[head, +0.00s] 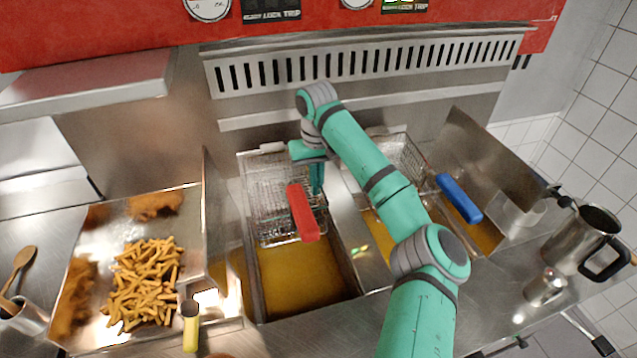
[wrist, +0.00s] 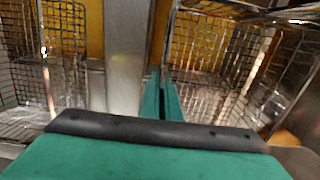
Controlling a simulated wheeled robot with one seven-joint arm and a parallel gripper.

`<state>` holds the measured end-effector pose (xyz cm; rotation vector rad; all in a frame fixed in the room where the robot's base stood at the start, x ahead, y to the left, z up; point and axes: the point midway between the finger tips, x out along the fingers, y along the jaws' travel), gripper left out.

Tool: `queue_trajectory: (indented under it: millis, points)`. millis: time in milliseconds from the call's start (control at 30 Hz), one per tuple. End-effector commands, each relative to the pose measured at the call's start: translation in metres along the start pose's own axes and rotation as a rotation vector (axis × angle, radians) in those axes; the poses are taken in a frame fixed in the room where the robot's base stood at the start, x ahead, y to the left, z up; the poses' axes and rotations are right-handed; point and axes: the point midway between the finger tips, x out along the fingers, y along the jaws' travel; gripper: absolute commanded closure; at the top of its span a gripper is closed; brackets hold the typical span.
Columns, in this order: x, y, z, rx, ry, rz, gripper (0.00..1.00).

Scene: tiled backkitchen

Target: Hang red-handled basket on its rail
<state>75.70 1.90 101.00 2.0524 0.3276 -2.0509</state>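The red-handled basket (head: 270,190) is a wire mesh basket at the back of the left fryer vat, with golden oil (head: 300,275) open in front of it. Its red handle (head: 303,212) points toward the front. My gripper (head: 317,180) points down at the basket's right side, just behind and right of the handle. In the wrist view my gripper's fingers (wrist: 163,97) are close together beside a metal divider (wrist: 125,60), with nothing visible between them. Mesh (wrist: 215,60) lies to their right. Whether the fingertips touch the basket is unclear. The rail cannot be made out clearly.
A blue-handled basket (head: 405,158) sits in the right vat, its blue handle (head: 459,198) pointing forward. A slotted metal back panel (head: 360,62) stands behind the vats. A tray of fries (head: 145,285) is at left. A metal jug (head: 580,240) stands at right.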

Motion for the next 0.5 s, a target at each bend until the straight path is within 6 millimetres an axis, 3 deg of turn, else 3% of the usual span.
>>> queue_trajectory:
  millis: [167,200,267,500]
  points:
    - [0.0024,0.0033,0.0025,0.004,-0.007,0.000,1.00]
    - [0.0025,0.0038,0.0027,0.005,-0.007,0.000,0.87]
    - [0.0024,0.0040,0.0027,0.005,-0.007,0.000,0.75]
    - [0.0023,0.0035,0.0023,0.005,-0.006,0.001,0.75]
